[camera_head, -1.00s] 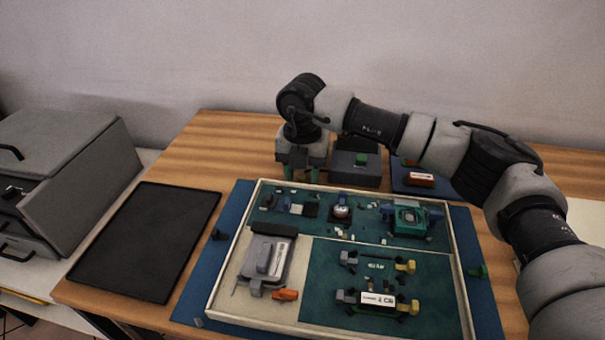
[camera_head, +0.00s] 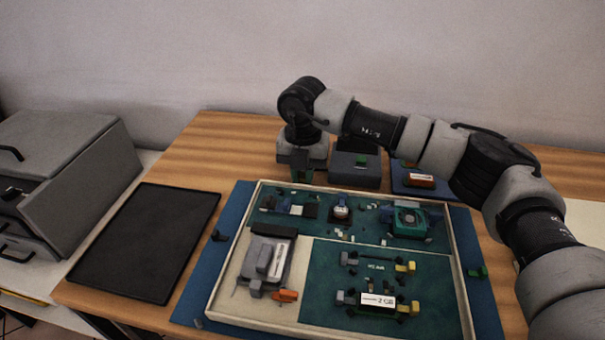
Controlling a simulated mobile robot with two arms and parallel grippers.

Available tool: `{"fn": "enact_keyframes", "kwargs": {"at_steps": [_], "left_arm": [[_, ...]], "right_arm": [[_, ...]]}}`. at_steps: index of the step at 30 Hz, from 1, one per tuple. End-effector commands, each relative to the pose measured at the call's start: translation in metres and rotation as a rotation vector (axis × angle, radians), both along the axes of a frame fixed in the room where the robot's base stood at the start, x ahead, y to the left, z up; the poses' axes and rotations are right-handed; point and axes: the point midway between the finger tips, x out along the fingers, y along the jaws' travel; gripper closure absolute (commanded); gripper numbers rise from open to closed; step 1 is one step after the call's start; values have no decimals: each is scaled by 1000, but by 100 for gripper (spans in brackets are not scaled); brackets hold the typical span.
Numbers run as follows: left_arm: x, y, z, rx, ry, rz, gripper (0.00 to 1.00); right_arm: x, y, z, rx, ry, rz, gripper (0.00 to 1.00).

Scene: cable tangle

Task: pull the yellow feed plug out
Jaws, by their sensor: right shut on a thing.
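My right gripper (camera_head: 301,176) points down just behind the back edge of the tray (camera_head: 208,290), left of a dark grey box with a green piece on top (camera_head: 352,172). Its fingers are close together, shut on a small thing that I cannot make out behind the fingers. Two yellow connector ends show at the tray's right: one (camera_head: 407,267) on the upper bar and one (camera_head: 411,309) by the white-labelled module (camera_head: 378,300). Both are well apart from the gripper. I cannot tell which yellow part is the feed plug. My left gripper is out of view.
The tray lies on a blue mat (camera_head: 196,285) and holds green boards, a grey module (camera_head: 267,260) and an orange piece (camera_head: 287,296). A black flat panel (camera_head: 145,240) lies left. A blue pad (camera_head: 408,188) with an orange block is behind right.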

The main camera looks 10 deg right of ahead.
Motion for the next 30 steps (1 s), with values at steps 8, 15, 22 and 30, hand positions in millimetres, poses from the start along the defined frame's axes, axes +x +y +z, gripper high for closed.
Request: {"fn": "enact_keyframes", "kwargs": {"at_steps": [8, 15, 22, 30], "left_arm": [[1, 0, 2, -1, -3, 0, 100], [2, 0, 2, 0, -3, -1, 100], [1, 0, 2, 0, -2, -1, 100], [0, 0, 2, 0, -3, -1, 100]], "right_arm": [[12, -5, 2, 1, -5, -1, 100], [12, -5, 2, 0, -7, -2, 62], [11, -5, 1, 1, -4, -1, 57], [11, -4, 22, 2, -6, -1, 57]]}}
